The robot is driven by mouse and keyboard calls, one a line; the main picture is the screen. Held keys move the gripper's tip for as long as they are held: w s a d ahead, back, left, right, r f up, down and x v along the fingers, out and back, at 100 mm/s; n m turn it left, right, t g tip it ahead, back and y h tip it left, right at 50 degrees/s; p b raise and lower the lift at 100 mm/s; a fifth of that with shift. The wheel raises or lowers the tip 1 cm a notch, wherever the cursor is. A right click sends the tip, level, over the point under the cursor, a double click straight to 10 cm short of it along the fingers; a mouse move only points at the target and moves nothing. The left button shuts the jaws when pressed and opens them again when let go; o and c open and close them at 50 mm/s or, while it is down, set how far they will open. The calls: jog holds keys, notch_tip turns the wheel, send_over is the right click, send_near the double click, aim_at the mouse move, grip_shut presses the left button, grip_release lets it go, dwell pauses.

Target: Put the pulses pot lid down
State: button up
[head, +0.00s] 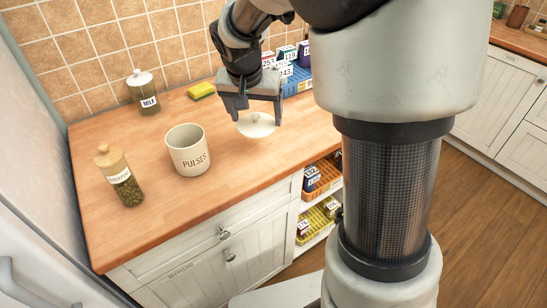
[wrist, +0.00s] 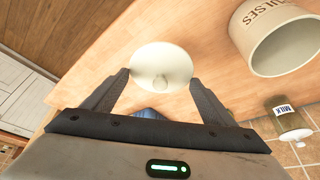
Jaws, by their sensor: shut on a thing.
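The pulses pot lid (head: 256,125) is a cream round disc with a small knob on top. It is level, at or just above the wooden counter to the right of the pot; I cannot tell if it touches. My gripper (head: 254,115) points down with its fingers wide apart, closed on opposite sides of the lid's rim. In the wrist view the lid (wrist: 160,62) lies between the fingertips (wrist: 160,78), knob facing the camera. The pulses pot (head: 189,152) stands upright and uncovered on the counter; it also shows in the wrist view (wrist: 285,38).
A glass jar with a wooden lid (head: 120,176) stands left of the pot. A milk jar (head: 143,92) and a yellow sponge (head: 201,91) are at the back. Numbered boxes in a blue basket (head: 297,84) stand behind my gripper. The counter's front is clear.

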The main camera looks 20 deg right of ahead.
jog(key=shift+f+b, duration=1)
jog(key=shift+f, duration=4.05)
jog(key=o, duration=1)
jog(key=shift+r, duration=0.1)
jog(key=shift+o, duration=0.2)
